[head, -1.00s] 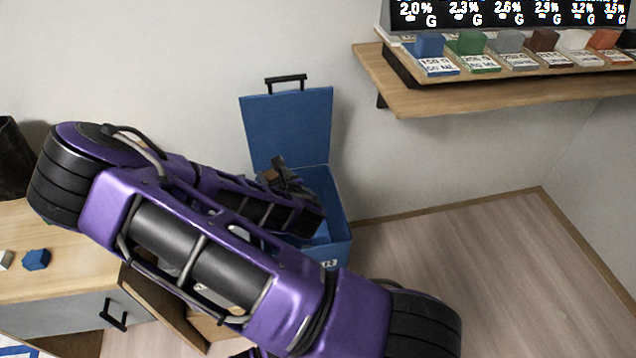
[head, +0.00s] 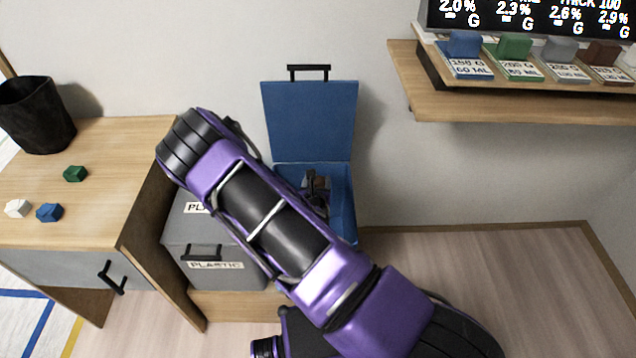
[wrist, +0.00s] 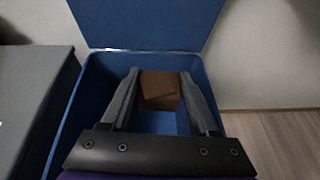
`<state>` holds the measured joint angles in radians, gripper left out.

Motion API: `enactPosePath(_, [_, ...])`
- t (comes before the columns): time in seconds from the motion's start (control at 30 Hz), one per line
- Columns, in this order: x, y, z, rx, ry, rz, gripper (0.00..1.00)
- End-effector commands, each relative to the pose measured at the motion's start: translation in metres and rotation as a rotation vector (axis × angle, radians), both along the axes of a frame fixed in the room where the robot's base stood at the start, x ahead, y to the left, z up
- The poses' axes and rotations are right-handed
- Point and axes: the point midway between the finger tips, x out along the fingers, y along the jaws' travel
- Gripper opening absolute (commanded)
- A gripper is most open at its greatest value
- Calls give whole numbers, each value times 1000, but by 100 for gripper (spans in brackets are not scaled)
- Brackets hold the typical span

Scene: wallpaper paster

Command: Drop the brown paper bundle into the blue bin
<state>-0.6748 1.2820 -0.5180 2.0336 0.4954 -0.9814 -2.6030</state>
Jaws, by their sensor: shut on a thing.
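The blue bin (head: 342,205) stands against the wall with its lid (head: 311,120) raised; its rim and walls also show in the wrist view (wrist: 94,88). The brown paper bundle (wrist: 159,88) is between the two fingers of my gripper (wrist: 160,84), which is shut on it. In the wrist view the bundle and fingertips are over the bin's opening, with blue bin wall around and below them. In the head view my gripper (head: 316,182) shows at the bin's opening, and my arm covers the bin's left front. The bundle is hard to make out there.
A grey bin labelled PLASTIC (head: 215,250) stands left of the blue bin. A wooden desk (head: 110,145) at left holds a black basket (head: 36,113) and small blocks. A wall shelf (head: 520,100) with samples is at right. The floor at right is clear.

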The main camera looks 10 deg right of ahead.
Motion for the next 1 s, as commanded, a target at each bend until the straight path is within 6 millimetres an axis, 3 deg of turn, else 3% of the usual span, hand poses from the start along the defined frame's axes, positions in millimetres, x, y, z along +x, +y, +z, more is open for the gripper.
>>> enactPosePath(0.5, [0,-1,-52,-1,-1,-2,9])
enactPosePath(0.87, [0,0,-58,-1,-1,-1,9])
enactPosePath(0.9, [0,0,-58,-1,-1,-1,63])
enactPosePath(1.0, [0,0,-58,-1,-1,0,81])
